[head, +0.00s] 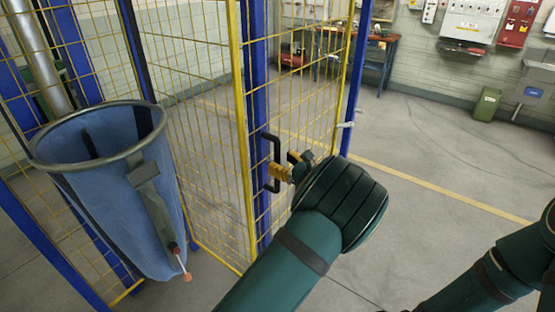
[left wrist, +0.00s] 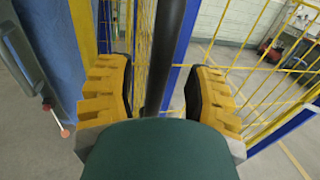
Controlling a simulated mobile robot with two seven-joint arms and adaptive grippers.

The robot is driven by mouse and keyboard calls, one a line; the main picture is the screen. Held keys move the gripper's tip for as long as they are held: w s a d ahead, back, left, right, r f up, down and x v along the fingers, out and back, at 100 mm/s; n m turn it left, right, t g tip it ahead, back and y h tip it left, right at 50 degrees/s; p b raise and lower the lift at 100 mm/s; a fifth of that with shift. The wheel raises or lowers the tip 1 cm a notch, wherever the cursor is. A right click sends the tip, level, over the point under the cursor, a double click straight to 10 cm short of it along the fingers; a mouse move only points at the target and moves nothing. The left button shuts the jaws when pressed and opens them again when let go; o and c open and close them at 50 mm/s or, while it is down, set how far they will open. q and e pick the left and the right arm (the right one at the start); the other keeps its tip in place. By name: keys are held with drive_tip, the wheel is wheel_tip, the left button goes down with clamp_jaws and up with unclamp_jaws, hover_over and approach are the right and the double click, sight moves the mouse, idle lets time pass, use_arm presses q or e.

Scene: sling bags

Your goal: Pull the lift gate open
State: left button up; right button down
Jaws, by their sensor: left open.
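The lift gate (head: 258,95) is a yellow wire mesh panel with a blue upright, and it looks closed. A black bar handle (head: 276,145) stands vertical on the blue upright; in the left wrist view it is the dark bar (left wrist: 172,40). My left gripper (head: 291,171) has yellow fingers and is at the handle. In the left wrist view the open fingers (left wrist: 160,88) stand on either side of the bar, with gaps visible. Contact is not visible, as my wrist hides the lower part. My right arm enters at the right edge of the head view; its gripper is out of view.
A blue sling bag (head: 115,210) with a grey rim hangs at the left, close to the mesh. A workbench (head: 372,50) and a green bin (head: 487,104) stand at the back. The floor to the right of the gate is clear.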

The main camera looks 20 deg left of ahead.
use_arm(q)
drive_tip(key=v, duration=0.9)
drive_tip(key=shift+s+d, duration=0.2)
drive_tip(key=shift+d, duration=0.05)
drive_tip(key=s+a+f+n+g+h+b, duration=0.1)
drive_tip(key=s+a+f+n+g+h, duration=0.25)
drive_tip(key=f, duration=0.75)
drive_tip(key=s+a+f+n+g+h+b, duration=0.1)
drive_tip(key=s+a+f+g+h+b, duration=0.2)
drive_tip(key=s+f, duration=0.6)
drive_tip(key=s+d+f+n+h+b, duration=0.2)
drive_tip(key=s+f+n+h, duration=0.4)
drive_tip(key=n, duration=0.5)
drive_tip(key=s+d+f+n+h+b, duration=0.2)
drive_tip(key=s+d+f+n+h, duration=0.2)
drive_tip(key=s+f+n+h, duration=0.2)
wheel_tip(320, 180, down, 3)
drive_tip(key=s+n, duration=0.2)
drive_tip(key=n, duration=0.2)
drive_tip(key=shift+s+r+n+g+h, duration=0.25)
drive_tip(key=shift+s+n+g+h, duration=0.1)
drive_tip(key=shift+s, duration=0.05)
